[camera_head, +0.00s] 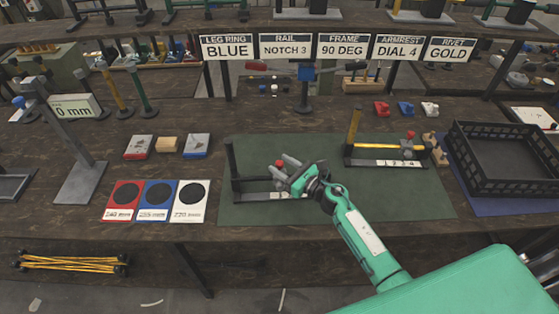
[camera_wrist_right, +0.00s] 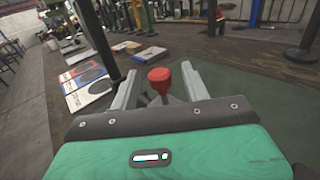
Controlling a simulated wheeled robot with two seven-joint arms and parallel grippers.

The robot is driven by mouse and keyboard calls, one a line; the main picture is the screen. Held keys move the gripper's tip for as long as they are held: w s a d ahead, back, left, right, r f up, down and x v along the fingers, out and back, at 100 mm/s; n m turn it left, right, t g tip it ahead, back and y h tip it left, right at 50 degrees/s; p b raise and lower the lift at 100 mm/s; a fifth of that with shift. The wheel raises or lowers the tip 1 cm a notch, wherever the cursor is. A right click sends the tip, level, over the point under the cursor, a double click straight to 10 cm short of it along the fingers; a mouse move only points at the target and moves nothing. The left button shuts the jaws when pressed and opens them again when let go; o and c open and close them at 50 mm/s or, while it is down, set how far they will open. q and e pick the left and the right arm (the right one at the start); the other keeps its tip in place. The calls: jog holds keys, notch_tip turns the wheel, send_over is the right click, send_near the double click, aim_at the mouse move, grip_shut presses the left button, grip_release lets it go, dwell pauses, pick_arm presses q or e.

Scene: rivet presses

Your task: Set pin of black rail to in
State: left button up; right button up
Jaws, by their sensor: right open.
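The black rail (camera_head: 234,183) lies on the left part of the green mat, with an upright post at its left end and a pale strip along its front. The red-knobbed pin (camera_head: 279,163) stands over the rail; its knob also shows in the right wrist view (camera_wrist_right: 160,77), on a short stem. My right gripper (camera_head: 284,168) is open over the rail, with one finger on each side of the knob in the wrist view. I see no clear grip on it. The stem's lower end is hidden, so I cannot tell how deep the pin sits. My left gripper is out of view.
A second rail (camera_head: 387,161) with a yellow post and a numbered strip stands right on the green mat (camera_head: 400,200). A black crate (camera_head: 505,187) is at far right. Red, blue and white cards (camera_head: 158,201) lie left of the mat. Signs (camera_head: 285,46) hang behind.

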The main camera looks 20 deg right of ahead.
jog(key=shift+w+a, duration=0.4)
jog(key=shift+w, duration=0.2)
grip_shut()
jog(key=shift+f+b, duration=1.1)
jog(key=shift+b, duration=0.4)
jog(key=shift+s, duration=0.1)
grip_release()
